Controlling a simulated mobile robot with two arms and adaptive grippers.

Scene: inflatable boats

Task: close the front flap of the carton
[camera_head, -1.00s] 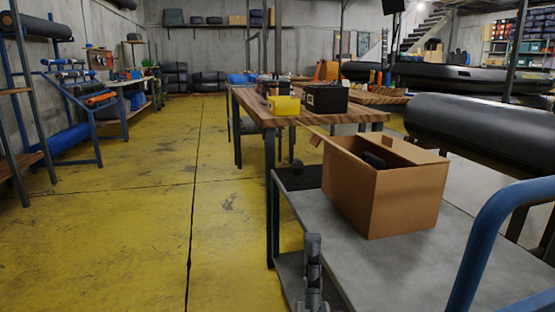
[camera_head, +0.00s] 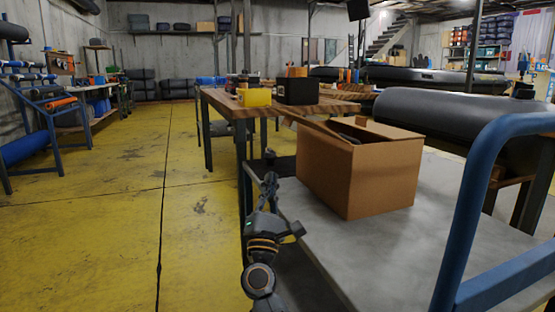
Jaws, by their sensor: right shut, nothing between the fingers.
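The brown carton (camera_head: 365,180) stands upright on a grey cart top, right of the picture's middle. Its top is at least partly open, and a dark thing shows just inside the rim. A long flap (camera_head: 318,126) slants along the carton's left upper edge, its outer end sticking out to the left. Another small flap stands at the back right. I cannot tell which is the front flap. My right gripper (camera_head: 269,184) is shut and empty, left of the carton and apart from it, by the cart's left edge. My left gripper is out of view.
The grey cart top (camera_head: 440,225) is clear around the carton. A blue rail (camera_head: 478,180) rises at the right. Behind is a wooden table (camera_head: 225,103) with a yellow box (camera_head: 257,97) and a black box (camera_head: 300,90). Yellow floor lies open at left.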

